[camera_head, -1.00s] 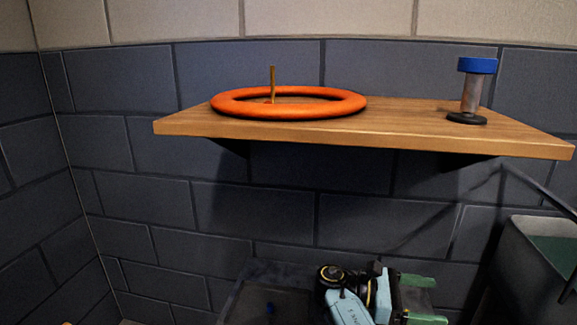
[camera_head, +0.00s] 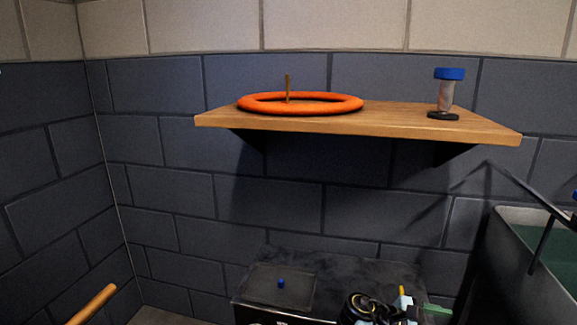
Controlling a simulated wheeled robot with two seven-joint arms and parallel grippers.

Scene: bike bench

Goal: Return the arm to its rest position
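One of my arms, which I take to be the right, shows at the bottom edge with a black and gold joint and a light blue link. A green finger of my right gripper (camera_head: 437,312) shows beside it, low in front of the dark bench top and well below the shelf. The rest of this gripper is cut off or hidden, so its opening cannot be seen. My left gripper is out of view.
A wooden wall shelf (camera_head: 400,121) holds an orange ring (camera_head: 330,108) lying flat around an upright brass peg (camera_head: 288,88), and a blue-topped grey cylinder (camera_head: 446,95). A dark bench (camera_head: 345,268) is below. A grey bin (camera_head: 515,265) stands right; a wooden handle (camera_head: 92,305) shows lower left.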

